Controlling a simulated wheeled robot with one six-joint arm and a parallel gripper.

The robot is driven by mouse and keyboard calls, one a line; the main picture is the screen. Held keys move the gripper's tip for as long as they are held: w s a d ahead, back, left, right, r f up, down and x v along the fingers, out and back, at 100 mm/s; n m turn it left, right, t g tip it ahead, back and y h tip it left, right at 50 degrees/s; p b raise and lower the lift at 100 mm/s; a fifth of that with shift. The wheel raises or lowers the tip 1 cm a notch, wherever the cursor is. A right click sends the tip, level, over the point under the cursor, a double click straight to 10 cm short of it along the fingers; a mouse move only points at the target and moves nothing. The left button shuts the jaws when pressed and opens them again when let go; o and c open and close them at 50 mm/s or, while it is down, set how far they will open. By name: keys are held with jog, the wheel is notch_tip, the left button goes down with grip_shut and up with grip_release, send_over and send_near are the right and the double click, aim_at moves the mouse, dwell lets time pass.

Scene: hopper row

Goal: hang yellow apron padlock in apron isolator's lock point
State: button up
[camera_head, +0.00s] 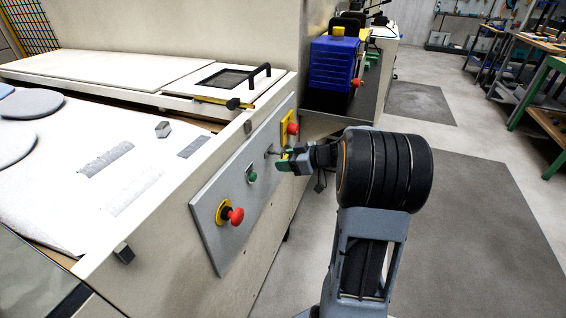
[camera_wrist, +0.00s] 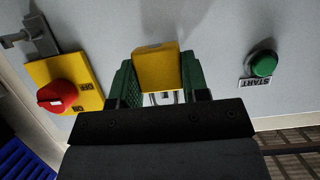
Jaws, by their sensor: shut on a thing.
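The yellow padlock (camera_wrist: 157,66) is between the green fingers of my gripper (camera_wrist: 158,83) in the wrist view, and the gripper is shut on it. In the head view my gripper (camera_head: 284,161) is close to the grey panel, just below the isolator's red knob (camera_head: 293,128).
A green START button (camera_wrist: 264,65) is right of the padlock. On the same panel (camera_head: 213,225) is a red mushroom button (camera_head: 236,215) on yellow. A blue box (camera_head: 333,64) stands beyond the machine. Open floor (camera_head: 470,190) lies to the right.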

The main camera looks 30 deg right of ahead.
jog(key=shift+s+d+b, duration=0.3)
dwell(0.4)
jog(key=shift+s+d+b, duration=0.6)
jog(key=shift+s, duration=0.1)
jog(key=o, duration=0.5)
jog(key=c, duration=0.4)
jog(key=shift+c, duration=0.2)
